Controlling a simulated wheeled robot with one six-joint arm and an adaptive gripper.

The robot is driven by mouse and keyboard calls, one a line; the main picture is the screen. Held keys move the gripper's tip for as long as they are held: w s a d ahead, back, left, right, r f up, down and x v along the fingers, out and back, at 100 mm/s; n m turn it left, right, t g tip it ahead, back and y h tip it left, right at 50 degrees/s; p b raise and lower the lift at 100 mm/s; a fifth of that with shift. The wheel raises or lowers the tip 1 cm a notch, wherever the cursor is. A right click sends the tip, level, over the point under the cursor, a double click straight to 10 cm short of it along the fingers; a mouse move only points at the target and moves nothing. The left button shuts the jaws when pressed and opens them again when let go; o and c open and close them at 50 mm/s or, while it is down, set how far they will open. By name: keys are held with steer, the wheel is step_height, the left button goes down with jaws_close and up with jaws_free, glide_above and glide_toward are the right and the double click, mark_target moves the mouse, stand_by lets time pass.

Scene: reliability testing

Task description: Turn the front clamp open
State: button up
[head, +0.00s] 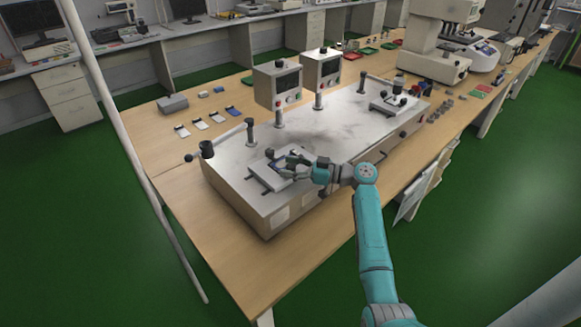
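A light grey test machine (335,128) stands on the wooden bench with a fixture at each end of its top. The near fixture (258,180) is a pale plate with dark slots and a small clamp part, partly hidden by my gripper. My gripper (286,167) is low over this plate, coming in from the right. Its two fingers appear apart, one above the other in the picture, beside the clamp part. I cannot tell whether they touch or hold it. The far fixture (388,105) has dark clamp parts and is clear of my arm.
Two display boxes (277,83) (321,69) stand on posts at the machine's back edge. A lever arm (225,138) on a post is left of the near fixture. A microscope-like instrument (437,45) stands farther back. Small parts lie on the bench behind the machine.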

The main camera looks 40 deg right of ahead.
steer(key=v, duration=1.2)
stand_by(0.5)
